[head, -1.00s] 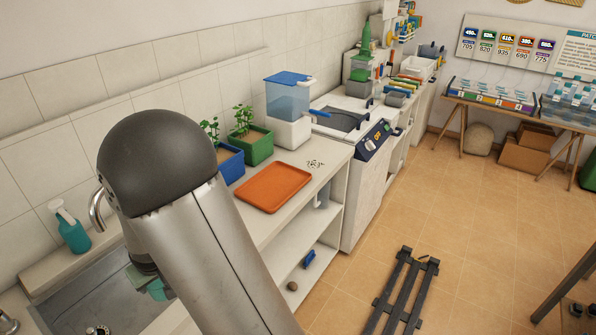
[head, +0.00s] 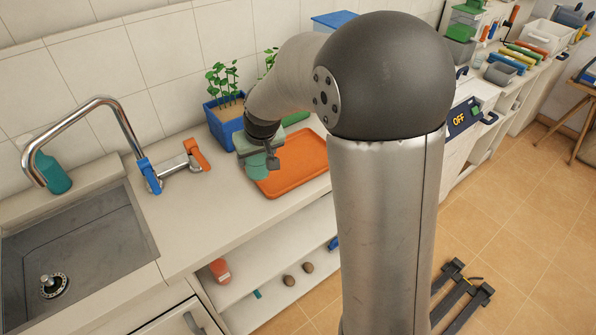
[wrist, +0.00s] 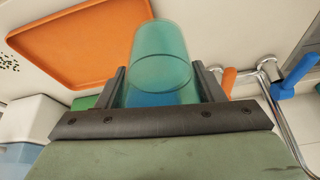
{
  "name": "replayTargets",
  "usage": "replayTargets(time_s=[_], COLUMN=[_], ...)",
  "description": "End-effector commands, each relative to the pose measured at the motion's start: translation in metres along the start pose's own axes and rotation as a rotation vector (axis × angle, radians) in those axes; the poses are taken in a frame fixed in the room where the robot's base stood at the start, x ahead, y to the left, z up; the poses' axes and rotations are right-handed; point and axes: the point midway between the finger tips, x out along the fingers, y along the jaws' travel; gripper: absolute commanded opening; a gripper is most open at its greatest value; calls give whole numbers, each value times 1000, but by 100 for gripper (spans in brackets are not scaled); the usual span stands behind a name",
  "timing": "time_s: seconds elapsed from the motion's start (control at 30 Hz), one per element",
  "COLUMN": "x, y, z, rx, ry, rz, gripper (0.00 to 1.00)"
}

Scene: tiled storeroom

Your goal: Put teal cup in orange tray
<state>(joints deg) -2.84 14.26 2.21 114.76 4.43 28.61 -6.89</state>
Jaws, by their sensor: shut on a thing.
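The teal cup (wrist: 160,55) is see-through and sits between the two dark fingers of my gripper (wrist: 159,85), which is shut on it. In the head view the cup (head: 257,170) shows partly below my gripper (head: 264,164), in front of the left end of the orange tray. The orange tray (head: 303,163) is flat with a low rim and lies on the counter, partly hidden by my arm. No other thing shows on its visible part. In the wrist view the tray (wrist: 62,50) is at the upper left, beside the cup.
A blue planter (head: 225,122) with a seedling stands behind the tray's left end, with a green planter beside it, mostly hidden. A tap (head: 100,105) with blue and orange handles and a sink (head: 80,235) are at left. The counter's front edge runs just before the tray.

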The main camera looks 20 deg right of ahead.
Motion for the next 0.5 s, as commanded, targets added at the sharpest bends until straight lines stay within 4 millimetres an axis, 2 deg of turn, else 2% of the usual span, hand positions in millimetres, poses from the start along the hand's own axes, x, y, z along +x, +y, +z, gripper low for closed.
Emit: replayTargets(time_s=[0.03,0.3,0.4,0.5], x=[7,-27,-35,-34], y=[-9,-41,-45,-39], z=[-1,-8,-9,-13], rx=[-26,-125,-140,-143], ry=[12,3,0,-3], rz=[-9,-33,-34,-34], gripper=[30,30,30,30])
